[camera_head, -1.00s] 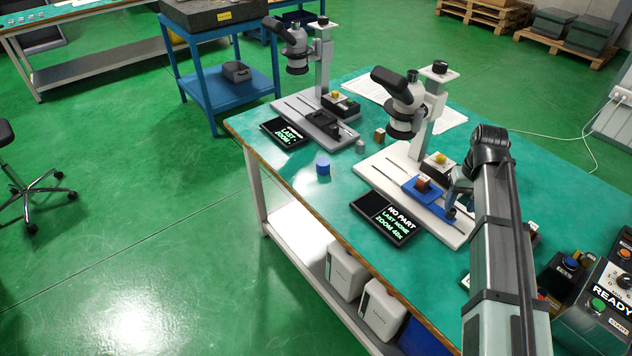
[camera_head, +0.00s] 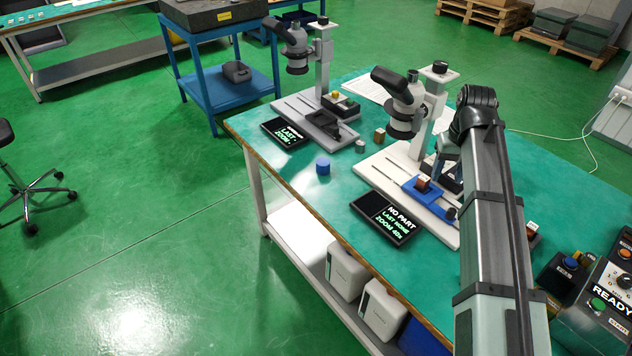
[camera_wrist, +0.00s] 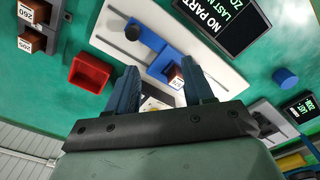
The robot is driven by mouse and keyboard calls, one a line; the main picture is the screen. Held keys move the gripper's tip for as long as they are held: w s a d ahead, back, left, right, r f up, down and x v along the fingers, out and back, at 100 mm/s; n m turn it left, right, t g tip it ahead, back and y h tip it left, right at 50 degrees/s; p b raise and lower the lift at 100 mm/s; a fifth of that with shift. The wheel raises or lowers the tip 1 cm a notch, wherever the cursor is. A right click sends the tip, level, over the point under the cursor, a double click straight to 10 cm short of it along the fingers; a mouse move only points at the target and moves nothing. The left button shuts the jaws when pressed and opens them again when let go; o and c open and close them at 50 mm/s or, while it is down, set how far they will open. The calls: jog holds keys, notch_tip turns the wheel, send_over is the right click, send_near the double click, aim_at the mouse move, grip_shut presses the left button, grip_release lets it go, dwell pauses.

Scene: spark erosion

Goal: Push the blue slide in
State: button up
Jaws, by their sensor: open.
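The blue slide (camera_head: 413,190) sits on the white base plate (camera_head: 378,165) of the nearer microscope. A brown block (camera_head: 423,183) rests on it. A narrow blue arm runs from the slide to a dark knob (camera_head: 451,213) near the plate's right end. In the wrist view the slide (camera_wrist: 158,62), the knob (camera_wrist: 132,33) and the labelled block (camera_wrist: 176,77) show beyond my fingers. My gripper (camera_head: 446,160) is open and empty beside the microscope column, behind the slide. In the wrist view its blue-grey fingers (camera_wrist: 160,75) stand apart. Contact with anything cannot be made out.
The microscope head (camera_head: 403,105) overhangs the plate. A display (camera_head: 384,217) reading "NO PART" lies in front. A blue cylinder (camera_head: 323,167) and a second microscope (camera_head: 322,65) stand left. A red bin (camera_wrist: 90,73) shows in the wrist view. A control box (camera_head: 597,295) stands at right.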

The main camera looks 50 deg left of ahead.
jog(key=shift+n+t+y, duration=0.3)
jog(key=shift+n+y, duration=0.6)
jog(key=s+a+f, duration=0.3)
jog(key=s+a, duration=0.4)
jog(key=a, duration=0.1)
jog(key=s+a+f, duration=0.4)
jog(key=s+a, duration=0.3)
jog(key=a, duration=0.2)
jog(key=s+a+f, duration=0.3)
jog(key=s+a, duration=0.4)
jog(key=a, duration=0.2)
jog(key=shift+s+f, duration=0.25)
jog(key=shift+s, duration=0.05)
jog(key=shift+s+d+n, duration=0.2)
jog(key=shift+d+n, duration=0.1)
jog(key=shift+d, duration=0.15)
jog(key=w+d+r+n+g+h, duration=0.1)
jog(key=w+d+r+n+h, duration=0.1)
jog(key=d, duration=0.4)
notch_tip(320, 180, up, 10)
jog(key=m, duration=0.5)
send_over(453, 209)
notch_tip(453, 209, down, 14)
jog(key=shift+r, duration=0.25)
jog(key=shift+c, duration=0.2)
